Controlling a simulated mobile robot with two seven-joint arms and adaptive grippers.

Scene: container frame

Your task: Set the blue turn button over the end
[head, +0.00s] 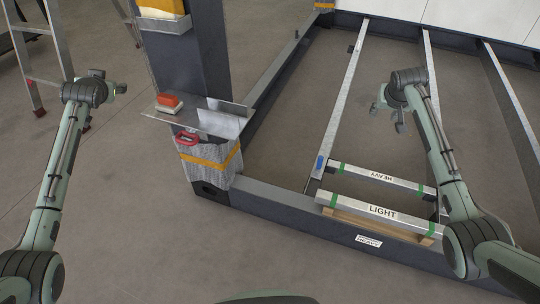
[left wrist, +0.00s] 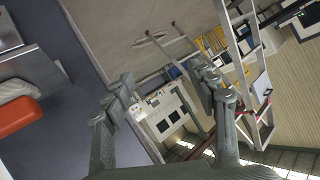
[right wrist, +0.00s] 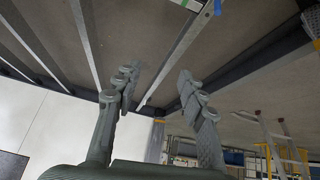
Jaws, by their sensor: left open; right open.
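A small blue turn button (head: 320,163) lies on the near end of a light metal rail (head: 342,104) inside the dark frame in the head view. A blue piece, likely the same button (right wrist: 217,7), shows at the top edge of the right wrist view. I cannot make out exactly how the button is turned. My right gripper (head: 389,114) is open and empty, above the frame floor to the right of the button and apart from it. My left gripper (head: 119,87) is open and empty, far left of the post, away from the button.
A bar marked LIGHT (head: 344,204) and one marked HEAVY (head: 354,175) lie just right of the button. The dark post (head: 188,62) carries a metal shelf (head: 213,125) with an orange-red block (head: 169,101). A red handle (head: 187,139) hangs below. A ladder (head: 56,41) stands left.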

